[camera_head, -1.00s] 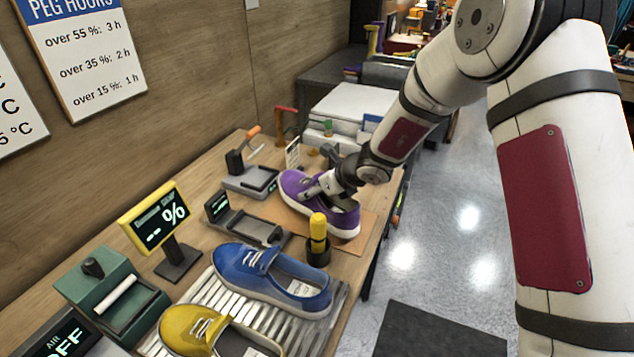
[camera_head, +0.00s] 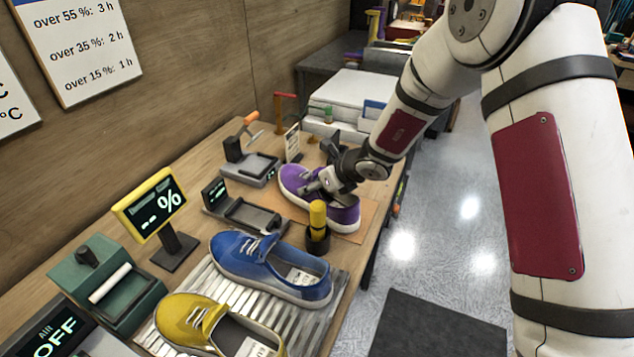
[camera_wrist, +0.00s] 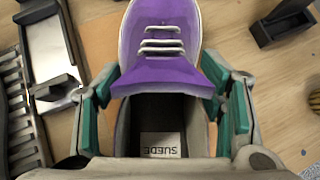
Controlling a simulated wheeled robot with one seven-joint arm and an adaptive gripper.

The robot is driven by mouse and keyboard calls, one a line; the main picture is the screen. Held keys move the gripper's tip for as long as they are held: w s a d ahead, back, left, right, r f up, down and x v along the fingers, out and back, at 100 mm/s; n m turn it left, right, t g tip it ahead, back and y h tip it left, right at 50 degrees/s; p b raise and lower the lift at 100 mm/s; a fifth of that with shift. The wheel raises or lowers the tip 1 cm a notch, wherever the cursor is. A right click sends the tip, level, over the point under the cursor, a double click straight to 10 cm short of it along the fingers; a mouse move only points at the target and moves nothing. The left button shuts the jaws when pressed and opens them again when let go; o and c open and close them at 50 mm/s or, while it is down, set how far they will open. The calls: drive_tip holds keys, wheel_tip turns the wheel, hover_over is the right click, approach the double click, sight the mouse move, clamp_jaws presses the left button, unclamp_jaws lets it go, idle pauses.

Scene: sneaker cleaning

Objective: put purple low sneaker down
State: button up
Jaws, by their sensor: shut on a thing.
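The purple low sneaker (camera_head: 342,213) is at the far part of the bench, on or just above a tan mat (camera_head: 371,217); I cannot tell whether its sole touches. It also shows in the wrist view (camera_wrist: 160,62), with white laces and a label reading SUEDE inside. My gripper (camera_head: 325,184) is at the shoe's opening, shut on it. In the wrist view its teal-padded fingers (camera_wrist: 165,115) stand on either side of the shoe's collar.
A blue sneaker (camera_head: 262,262) and a yellow sneaker (camera_head: 190,318) lie on a ribbed metal rack (camera_head: 208,283). A yellow-handled tool in a dark holder (camera_head: 317,238) stands close to the purple sneaker. Grey tray devices (camera_head: 250,214) are to its left.

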drive_tip(key=shift+f, duration=0.4)
drive_tip(key=o, duration=1.7)
drive_tip(key=s+d+r+n+g, duration=0.1)
drive_tip(key=s+d+r+n, duration=0.4)
drive_tip(key=s+r+n, duration=0.45)
drive_tip(key=s+d+r+n+g, duration=0.1)
drive_tip(key=s+d+r+n, duration=0.4)
drive_tip(key=s+r, duration=0.75)
drive_tip(key=s+d+r+n+h, duration=0.1)
drive_tip(key=s+d+n+h, duration=0.1)
drive_tip(key=s+d+n, duration=0.2)
drive_tip(key=s+d+r+n+h, duration=0.1)
drive_tip(key=s+d+n+h, duration=0.1)
drive_tip(key=s+d+n, duration=0.2)
drive_tip(key=s+d+r+n+h, duration=0.1)
drive_tip(key=s+d+n+h, duration=0.1)
drive_tip(key=s+d+n, duration=0.2)
drive_tip(key=shift+s+d+h, duration=0.2)
drive_tip(key=shift+s+d, duration=0.5)
drive_tip(key=shift+s, duration=0.3)
drive_tip(key=shift+s+d+h, duration=0.2)
drive_tip(key=shift+s+d, duration=0.5)
drive_tip(key=shift+s, duration=0.25)
